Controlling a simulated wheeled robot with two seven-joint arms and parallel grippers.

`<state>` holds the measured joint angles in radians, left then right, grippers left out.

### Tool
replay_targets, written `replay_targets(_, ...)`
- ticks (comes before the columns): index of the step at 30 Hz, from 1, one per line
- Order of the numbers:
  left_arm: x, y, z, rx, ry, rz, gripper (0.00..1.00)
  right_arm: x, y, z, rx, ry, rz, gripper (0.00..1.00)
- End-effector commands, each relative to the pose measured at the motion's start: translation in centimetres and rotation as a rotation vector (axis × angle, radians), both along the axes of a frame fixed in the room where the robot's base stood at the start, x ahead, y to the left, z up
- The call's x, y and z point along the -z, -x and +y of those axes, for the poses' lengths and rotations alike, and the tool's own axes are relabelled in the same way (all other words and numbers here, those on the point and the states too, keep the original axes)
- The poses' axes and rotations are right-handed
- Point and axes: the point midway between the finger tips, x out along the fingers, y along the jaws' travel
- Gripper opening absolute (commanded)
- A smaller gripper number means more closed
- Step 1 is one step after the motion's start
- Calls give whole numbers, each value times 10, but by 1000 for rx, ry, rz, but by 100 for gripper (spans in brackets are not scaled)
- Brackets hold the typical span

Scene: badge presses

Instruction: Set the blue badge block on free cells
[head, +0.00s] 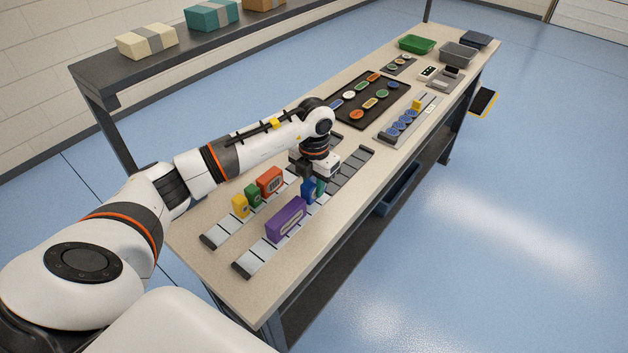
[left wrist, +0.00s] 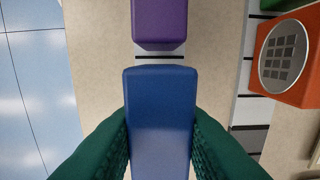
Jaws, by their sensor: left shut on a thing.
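The blue badge block (head: 308,191) is held upright in my left gripper (head: 315,187), over the near strip of cells (head: 251,264). In the left wrist view the blue block (left wrist: 160,115) sits between the green fingers of my left gripper (left wrist: 160,148). The purple block (head: 286,219) stands on the same strip, just ahead of the blue block with a small gap in the left wrist view (left wrist: 160,22). I cannot tell whether the blue block touches the strip. Darker grey cells (head: 354,168) continue beyond the gripper, and no block shows on them. My right gripper is not in view.
On the far strip (head: 213,239) stand yellow (head: 240,207), green (head: 253,195) and orange (head: 270,181) blocks; the orange one is near in the left wrist view (left wrist: 288,60). A dark tray (head: 383,117) of badges, a rack of blue discs (head: 386,138) and a green bin (head: 416,44) lie farther along the table.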

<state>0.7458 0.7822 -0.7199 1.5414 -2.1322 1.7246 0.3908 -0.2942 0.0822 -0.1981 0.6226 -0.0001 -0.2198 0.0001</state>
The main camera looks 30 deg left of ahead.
Motion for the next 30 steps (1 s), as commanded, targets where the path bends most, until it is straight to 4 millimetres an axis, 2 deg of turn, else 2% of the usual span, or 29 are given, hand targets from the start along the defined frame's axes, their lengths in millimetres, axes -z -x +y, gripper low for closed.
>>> replay_targets(1,9,0,0,0,0,0,4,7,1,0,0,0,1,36)
replay_targets(6,16,0,0,0,0,0,4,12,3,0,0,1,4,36)
replay_targets(30,21,0,0,0,0,0,4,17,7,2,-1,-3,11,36)
